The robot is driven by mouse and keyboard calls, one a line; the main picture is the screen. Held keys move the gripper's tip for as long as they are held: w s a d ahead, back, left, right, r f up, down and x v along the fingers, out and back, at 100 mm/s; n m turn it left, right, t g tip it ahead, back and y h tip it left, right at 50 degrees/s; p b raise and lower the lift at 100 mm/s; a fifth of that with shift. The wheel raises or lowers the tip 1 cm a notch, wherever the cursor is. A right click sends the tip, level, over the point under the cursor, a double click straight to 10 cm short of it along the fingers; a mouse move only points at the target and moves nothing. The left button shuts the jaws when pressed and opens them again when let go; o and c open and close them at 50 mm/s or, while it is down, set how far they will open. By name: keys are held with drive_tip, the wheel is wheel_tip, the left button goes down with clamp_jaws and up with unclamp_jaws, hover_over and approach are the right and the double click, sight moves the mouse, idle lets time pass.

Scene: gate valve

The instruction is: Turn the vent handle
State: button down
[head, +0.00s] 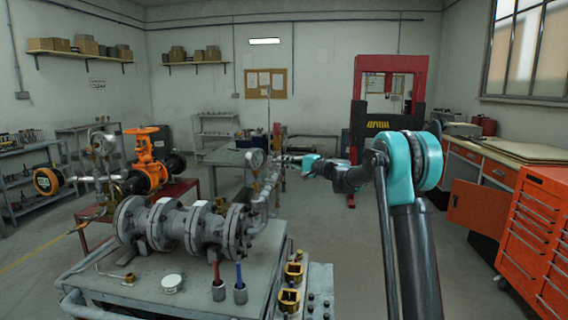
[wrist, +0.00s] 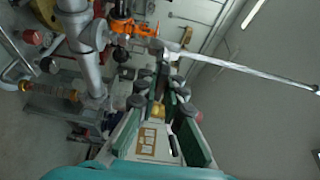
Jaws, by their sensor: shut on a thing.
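The grey flanged pipe assembly (head: 185,224) lies on a bench at front left, with a dial gauge (head: 257,160) on its right end. Slim upright fittings stand just right of the gauge. My gripper (head: 288,159) reaches in from the right at these fittings. In the wrist view, my gripper's (wrist: 172,78) fingers come close together at the tips beside the grey pipe (wrist: 83,50), shut on the vent handle.
An orange gate valve (head: 148,158) stands on a red bench behind, left. Two pen-like tools in cups (head: 240,290) and brass fittings (head: 289,298) sit on the front bench. A red press (head: 391,75) and orange drawer cabinet (head: 538,237) stand right. Floor between is open.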

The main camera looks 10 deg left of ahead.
drive_tip(key=shift+n, duration=0.3)
drive_tip(key=n+y, duration=0.1)
drive_tip(key=n, duration=0.3)
drive_tip(key=shift+y, duration=0.4)
drive_tip(key=n+y, duration=0.1)
drive_tip(key=n, duration=0.3)
drive_tip(key=shift+f+g, duration=0.1)
drive_tip(key=shift+g, duration=0.2)
drive_tip(key=n+g+y, duration=0.1)
drive_tip(key=n, duration=0.2)
drive_tip(key=n+g+y, duration=0.1)
drive_tip(key=n, duration=0.2)
drive_tip(key=shift+d+n+g+y, duration=0.1)
drive_tip(key=shift+n+g+y, duration=0.2)
drive_tip(key=shift+n+g, duration=0.8)
drive_tip(key=shift+n+g+y, duration=0.3)
drive_tip(key=shift+n, duration=1.8)
drive_tip(key=c, duration=1.6)
unclamp_jaws()
